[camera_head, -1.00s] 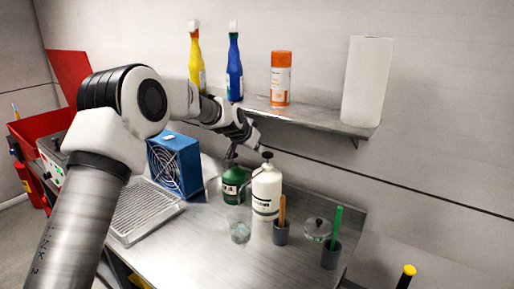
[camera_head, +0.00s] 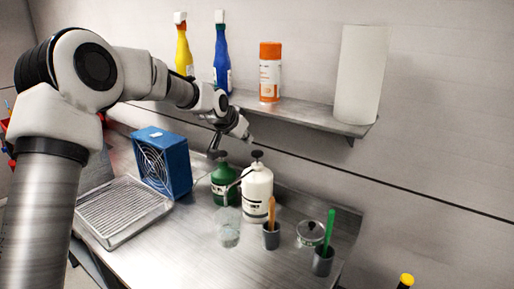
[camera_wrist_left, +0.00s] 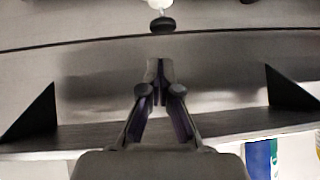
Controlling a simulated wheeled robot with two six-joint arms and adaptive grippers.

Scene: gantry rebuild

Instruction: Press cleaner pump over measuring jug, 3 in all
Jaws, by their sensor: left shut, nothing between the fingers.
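A white bottle (camera_head: 257,192) with a black pump head (camera_head: 257,155) stands on the steel bench. A green bottle (camera_head: 223,188) with a dark top stands just left of it. A thin spout reaches down-left from the white bottle toward the clear jug (camera_head: 229,229), which stands in front. The bottle labels are too small to read. My left gripper (camera_head: 213,151) is shut and empty, pointing down above the green bottle, left of the white bottle's pump. In the left wrist view, its closed fingertips (camera_wrist_left: 158,68) are apart from a black pump head (camera_wrist_left: 163,25). My right gripper is not seen.
A blue fan box (camera_head: 165,160) and a grilled tray (camera_head: 125,209) sit left. Grey cups (camera_head: 271,237) with upright handles and a round lidded container (camera_head: 310,233) stand right. A shelf (camera_head: 300,116) with spray bottles, an orange can and a paper roll hangs above.

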